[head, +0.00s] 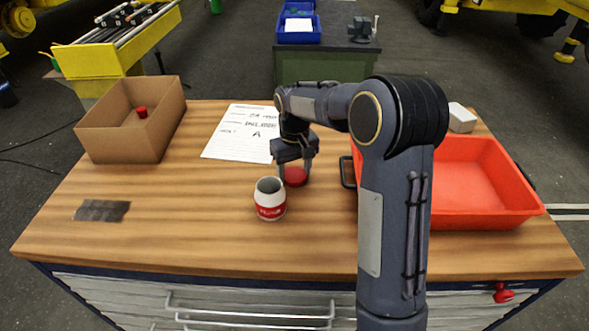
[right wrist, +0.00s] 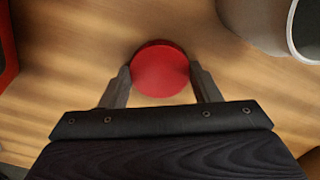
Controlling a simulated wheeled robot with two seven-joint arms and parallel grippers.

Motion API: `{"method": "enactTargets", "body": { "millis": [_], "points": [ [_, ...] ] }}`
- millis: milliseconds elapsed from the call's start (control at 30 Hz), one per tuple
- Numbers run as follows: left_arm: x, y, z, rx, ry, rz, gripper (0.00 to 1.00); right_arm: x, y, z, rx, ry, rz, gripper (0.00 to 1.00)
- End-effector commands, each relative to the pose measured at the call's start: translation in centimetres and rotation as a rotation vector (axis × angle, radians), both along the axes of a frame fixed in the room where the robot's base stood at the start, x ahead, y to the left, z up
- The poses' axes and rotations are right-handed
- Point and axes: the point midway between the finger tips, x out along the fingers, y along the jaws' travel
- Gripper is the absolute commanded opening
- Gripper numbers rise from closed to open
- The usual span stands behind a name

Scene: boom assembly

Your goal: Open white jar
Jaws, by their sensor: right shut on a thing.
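The white jar (head: 269,203) with a red label stands upright on the wooden table, its mouth open and dark inside. Part of the jar (right wrist: 262,22) shows at the top right of the right wrist view. My right gripper (head: 295,171) is just right of the jar, pointing down. Its two fingers are shut on the round red lid (head: 295,177), one on each side. The lid (right wrist: 160,72) is apart from the jar, at or close above the tabletop; I cannot tell whether it touches. My left gripper is not in view.
A cardboard box (head: 122,138) with a small red object (head: 142,112) stands at the left. A paper sheet (head: 238,133) lies behind the jar. An orange-red tray (head: 487,218) is at the right, partly behind my arm. A dark plate (head: 101,211) lies front left; the front middle is clear.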

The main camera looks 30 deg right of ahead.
Motion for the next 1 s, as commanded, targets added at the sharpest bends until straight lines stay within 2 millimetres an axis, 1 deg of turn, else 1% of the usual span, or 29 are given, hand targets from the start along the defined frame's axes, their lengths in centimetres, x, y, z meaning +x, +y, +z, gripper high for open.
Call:
{"method": "enactTargets", "body": {
  "millis": [33, 67, 200, 467, 567, 633, 767, 1000],
  "points": [
    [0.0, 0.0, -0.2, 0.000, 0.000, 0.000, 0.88, 0.0, 0.0, -0.3, 0.000, 0.001, 0.000, 0.29],
    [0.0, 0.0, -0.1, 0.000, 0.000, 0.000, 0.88, 0.0, 0.0, -0.2, 0.000, 0.001, 0.000, 0.59],
    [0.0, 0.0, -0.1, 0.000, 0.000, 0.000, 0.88, 0.0, 0.0, -0.2, 0.000, 0.001, 0.000, 0.77],
    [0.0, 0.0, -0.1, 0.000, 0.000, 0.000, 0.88, 0.0, 0.0, -0.1, 0.000, 0.000, 0.000, 0.78],
    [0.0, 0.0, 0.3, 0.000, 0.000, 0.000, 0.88, 0.0, 0.0, 0.4, 0.000, -0.001, 0.000, 0.78],
    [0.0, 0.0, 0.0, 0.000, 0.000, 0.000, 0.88, 0.1, 0.0, 1.0, 0.000, -0.003, 0.001, 0.78],
    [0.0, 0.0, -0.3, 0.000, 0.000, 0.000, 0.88, 0.1, 0.0, 3.4, 0.000, -0.006, 0.000, 0.78],
    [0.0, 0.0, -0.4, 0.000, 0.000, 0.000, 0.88, 0.1, 0.0, 8.6, 0.000, -0.005, 0.001, 0.78]
  ]
}}
